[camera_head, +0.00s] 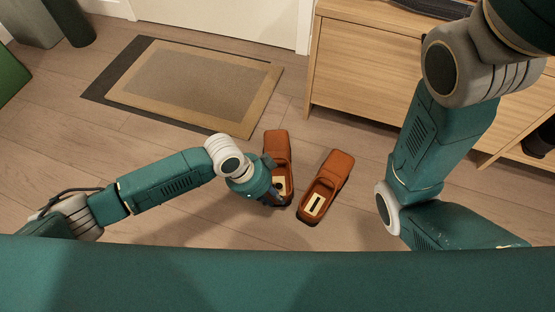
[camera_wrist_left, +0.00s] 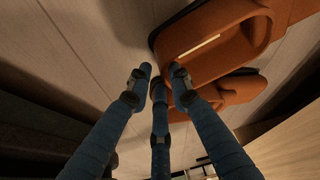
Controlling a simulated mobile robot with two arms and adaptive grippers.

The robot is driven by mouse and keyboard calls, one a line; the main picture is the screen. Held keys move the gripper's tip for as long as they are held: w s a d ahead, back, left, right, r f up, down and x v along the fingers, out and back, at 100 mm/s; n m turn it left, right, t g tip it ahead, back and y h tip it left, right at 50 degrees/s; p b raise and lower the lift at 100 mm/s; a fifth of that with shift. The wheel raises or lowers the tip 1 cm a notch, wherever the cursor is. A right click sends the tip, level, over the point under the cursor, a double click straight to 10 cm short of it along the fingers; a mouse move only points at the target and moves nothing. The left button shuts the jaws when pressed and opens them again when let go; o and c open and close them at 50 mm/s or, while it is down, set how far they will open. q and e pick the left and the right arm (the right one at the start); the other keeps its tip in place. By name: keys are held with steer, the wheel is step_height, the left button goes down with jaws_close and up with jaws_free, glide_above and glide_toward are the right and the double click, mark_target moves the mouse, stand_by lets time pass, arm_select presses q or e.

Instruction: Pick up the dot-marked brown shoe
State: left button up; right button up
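Two brown shoes lie side by side on the floor. The left brown shoe (camera_head: 277,146) has a pale insole patch partly covered by my left gripper (camera_head: 277,197), so I cannot make out its mark. The right brown shoe (camera_head: 339,168) shows a pale patch with a dark bar. In the left wrist view, my left gripper (camera_wrist_left: 160,78) has its blue fingers apart with nothing between them. One fingertip is close beside the rim of a large near shoe (camera_wrist_left: 225,55); contact is unclear. Another shoe part (camera_wrist_left: 240,90) shows beyond it. My right gripper is outside the frames.
A tan doormat with a dark border (camera_head: 190,82) lies at upper left. A wooden cabinet (camera_head: 365,70) stands at upper right, beyond the shoes. A green object (camera_head: 10,75) is at the far left. Wooden floor around the shoes is clear.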

mark_target(280, 205)
arm_select(q)
steer(key=b+x, duration=0.4)
steer(key=shift+d+f, duration=0.2)
steer(key=shift+f, duration=0.05)
steer(key=shift+r, duration=0.1)
jaws_close()
steer(key=shift+w, duration=0.1)
steer(key=shift+r, duration=0.1)
